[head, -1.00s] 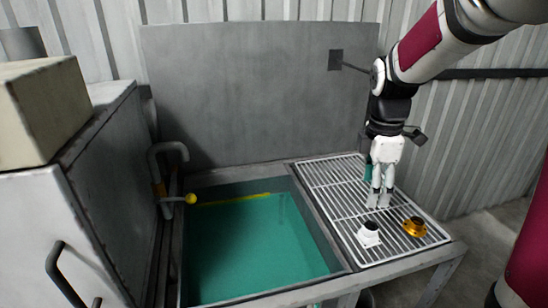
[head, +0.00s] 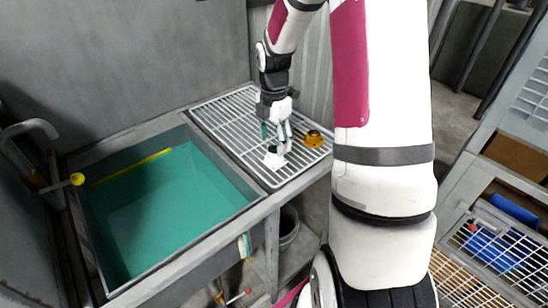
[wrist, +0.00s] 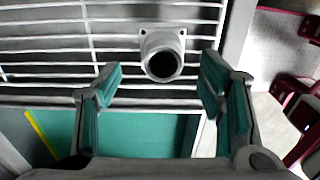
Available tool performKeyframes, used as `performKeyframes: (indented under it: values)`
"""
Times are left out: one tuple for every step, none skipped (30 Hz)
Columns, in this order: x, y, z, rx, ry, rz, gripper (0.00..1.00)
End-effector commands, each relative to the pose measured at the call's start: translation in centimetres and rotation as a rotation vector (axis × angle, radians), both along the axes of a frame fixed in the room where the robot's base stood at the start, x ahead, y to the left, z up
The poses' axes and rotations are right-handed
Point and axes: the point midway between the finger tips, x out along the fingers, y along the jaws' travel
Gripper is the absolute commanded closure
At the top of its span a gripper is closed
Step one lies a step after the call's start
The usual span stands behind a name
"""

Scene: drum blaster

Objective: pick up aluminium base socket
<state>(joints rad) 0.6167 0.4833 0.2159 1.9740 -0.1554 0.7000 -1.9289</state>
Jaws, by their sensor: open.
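The aluminium base socket (head: 274,161) is a small pale piece with a square flange and a round, dark opening. It sits on the wire rack (head: 216,116) near the edge beside the basin. In the wrist view the socket (wrist: 162,52) shows its opening towards the camera, lying between the lines of the two fingers and slightly beyond their tips. My gripper (head: 279,142) is open and empty, pointing down just above the socket. Its teal-padded fingers (wrist: 162,76) stand apart on either side in the wrist view, with no visible contact.
A gold flanged piece (head: 314,139) sits on the rack to the right of the socket. A basin (head: 165,205) of teal liquid lies left of the rack, with a tap (head: 28,128) and yellow knob. My arm hides part of the right side. A shelf unit (head: 490,165) stands at right.

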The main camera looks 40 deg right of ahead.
Motion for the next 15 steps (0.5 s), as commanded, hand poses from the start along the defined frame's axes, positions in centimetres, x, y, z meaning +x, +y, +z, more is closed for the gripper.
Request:
performKeyframes:
  values:
    - [0.0, 0.0, -0.3, 0.0, 0.001, 0.0, 0.38]
    - [-0.1, 0.0, -0.5, 0.0, 0.001, 0.0, 0.38]
    - [-0.1, 0.0, -1.0, 0.001, 0.002, 0.0, 0.38]
    - [-0.2, 0.0, -1.4, 0.002, 0.003, -0.001, 0.38]
    - [-0.3, 0.0, -1.9, 0.002, 0.003, -0.001, 0.38]
    - [-0.3, 0.0, -2.5, 0.002, 0.003, -0.001, 0.38]
    - [-0.4, 0.1, -3.0, 0.002, 0.004, -0.001, 0.38]
    - [-0.4, 0.1, -3.4, 0.002, 0.003, 0.0, 0.38]
    - [-0.4, 0.1, -3.9, 0.002, 0.003, 0.0, 0.38]
    - [-0.3, 0.1, -4.3, 0.001, 0.002, 0.0, 0.38]
    - [-0.3, 0.0, -4.6, 0.001, 0.002, -0.001, 0.38]
    - [-0.3, 0.0, -4.9, 0.001, 0.002, -0.001, 0.38]
    - [-0.3, 0.0, -5.1, 0.001, 0.002, -0.001, 0.38]
    - [-0.3, 0.0, -5.2, 0.0, 0.001, -0.002, 0.38]
    - [-0.3, 0.0, -5.2, 0.0, 0.0, -0.002, 0.38]
